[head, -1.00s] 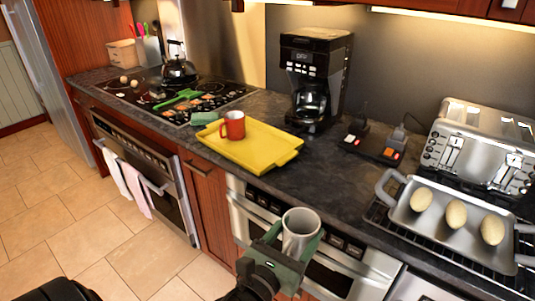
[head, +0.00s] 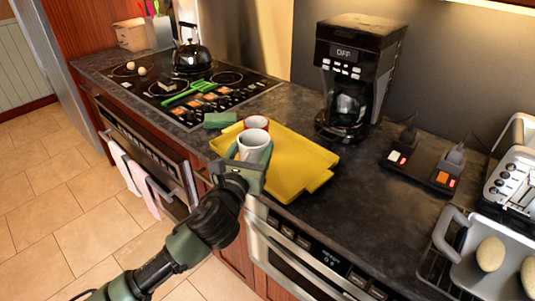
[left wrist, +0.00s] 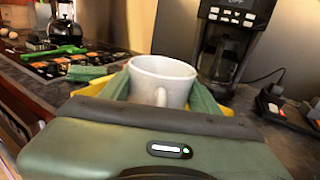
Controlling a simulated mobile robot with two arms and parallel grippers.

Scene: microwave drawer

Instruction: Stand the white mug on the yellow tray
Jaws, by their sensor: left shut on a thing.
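The white mug (head: 253,144) is upright between the fingers of my left gripper (head: 248,162), which is shut on it. In the head view the mug is over the near left part of the yellow tray (head: 300,165); I cannot tell whether its base touches the tray. The mug (left wrist: 162,80) fills the middle of the left wrist view, handle toward the camera. A red mug (head: 258,122) stands on the tray just behind the white mug and is partly hidden by it. My right gripper does not show.
A green sponge (head: 219,120) lies left of the tray. The coffee maker (head: 358,75) stands behind it to the right. The stove (head: 190,90) holds a kettle (head: 192,57). The tray's right half is free. A pan with potato-like items (head: 490,254) is at far right.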

